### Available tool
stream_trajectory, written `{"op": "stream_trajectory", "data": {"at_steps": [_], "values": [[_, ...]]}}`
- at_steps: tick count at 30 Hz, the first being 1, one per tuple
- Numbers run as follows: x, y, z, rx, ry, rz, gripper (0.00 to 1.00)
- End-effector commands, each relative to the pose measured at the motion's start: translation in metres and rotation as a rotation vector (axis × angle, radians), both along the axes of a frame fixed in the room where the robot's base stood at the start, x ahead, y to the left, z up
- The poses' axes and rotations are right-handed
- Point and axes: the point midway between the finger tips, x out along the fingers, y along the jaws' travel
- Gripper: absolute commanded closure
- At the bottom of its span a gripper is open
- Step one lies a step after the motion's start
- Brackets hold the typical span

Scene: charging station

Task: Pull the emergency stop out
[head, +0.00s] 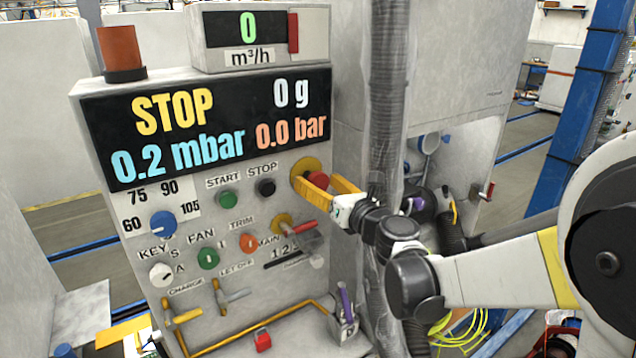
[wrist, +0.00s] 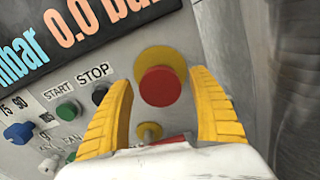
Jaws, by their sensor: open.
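The emergency stop is a red mushroom button (wrist: 160,86) on a round yellow base (wrist: 160,57). In the head view the red button (head: 318,180) sits at the upper right of the control panel, partly behind my yellow fingers. My gripper (wrist: 165,105) is open, with one yellow finger to the left and one to the right of the red button. In the wrist view gaps show between the fingers and the button. The head view also shows my gripper (head: 325,188) close to the panel. How far the fingertips reach past the button is hard to tell.
Green START (head: 228,199) and black STOP (head: 265,187) buttons lie left of the emergency stop. A yellow-based switch with a red handle (head: 300,228) is below it. A ribbed grey hose (head: 388,90) hangs close on the right. The display (head: 205,125) reads STOP.

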Motion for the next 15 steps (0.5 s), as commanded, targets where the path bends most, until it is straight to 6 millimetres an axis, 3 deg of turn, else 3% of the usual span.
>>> {"op": "stream_trajectory", "data": {"at_steps": [5,15], "values": [[-0.020,-0.013,0.000,0.000,0.000,-0.003,0.31],[-0.083,-0.051,0.000,0.000,0.000,-0.003,0.31]]}}
